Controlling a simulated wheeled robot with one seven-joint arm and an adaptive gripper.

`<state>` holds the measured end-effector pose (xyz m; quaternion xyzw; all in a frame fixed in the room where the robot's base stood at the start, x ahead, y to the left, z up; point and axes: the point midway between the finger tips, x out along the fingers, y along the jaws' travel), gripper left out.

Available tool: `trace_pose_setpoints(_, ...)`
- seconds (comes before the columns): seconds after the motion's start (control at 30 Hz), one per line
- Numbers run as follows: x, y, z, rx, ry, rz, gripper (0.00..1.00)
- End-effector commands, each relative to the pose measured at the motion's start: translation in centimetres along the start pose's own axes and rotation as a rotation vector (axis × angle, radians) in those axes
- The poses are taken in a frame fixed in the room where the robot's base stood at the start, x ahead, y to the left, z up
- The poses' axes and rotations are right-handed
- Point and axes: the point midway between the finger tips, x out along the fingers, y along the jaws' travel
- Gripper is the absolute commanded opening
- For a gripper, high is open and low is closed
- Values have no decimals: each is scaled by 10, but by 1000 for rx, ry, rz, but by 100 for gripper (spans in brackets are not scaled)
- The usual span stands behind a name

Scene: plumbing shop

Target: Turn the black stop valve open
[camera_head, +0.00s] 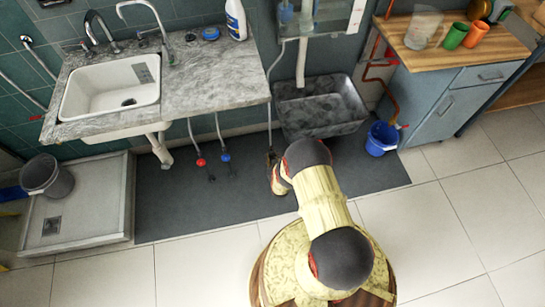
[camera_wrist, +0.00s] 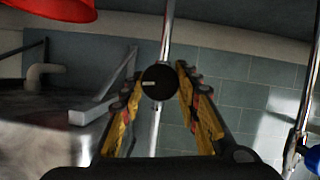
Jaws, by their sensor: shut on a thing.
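The black stop valve (camera_wrist: 159,83) shows in the wrist view as a round black knob with a small pale mark, on a thin metal pipe. My gripper (camera_wrist: 160,79) has its two yellow and black fingers on either side of the knob and is shut on it. In the head view my gripper (camera_head: 272,162) is low by the wall, between the counter and the grey tub, largely covered by my arm. The valve cannot be made out there.
Red (camera_head: 200,162) and blue (camera_head: 225,157) valve handles hang under the marble counter (camera_head: 215,72), left of my gripper. A grey tub (camera_head: 320,108) stands just right, then a blue bucket (camera_head: 381,138). The dark mat (camera_head: 190,207) is clear on the left.

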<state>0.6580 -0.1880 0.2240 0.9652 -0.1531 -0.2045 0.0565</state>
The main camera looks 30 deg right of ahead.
Motion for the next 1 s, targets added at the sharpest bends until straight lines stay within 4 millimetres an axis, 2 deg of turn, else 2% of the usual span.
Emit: trace_pose_setpoints(1.0, 1, -5, 3, -870, 1, 358, 6)
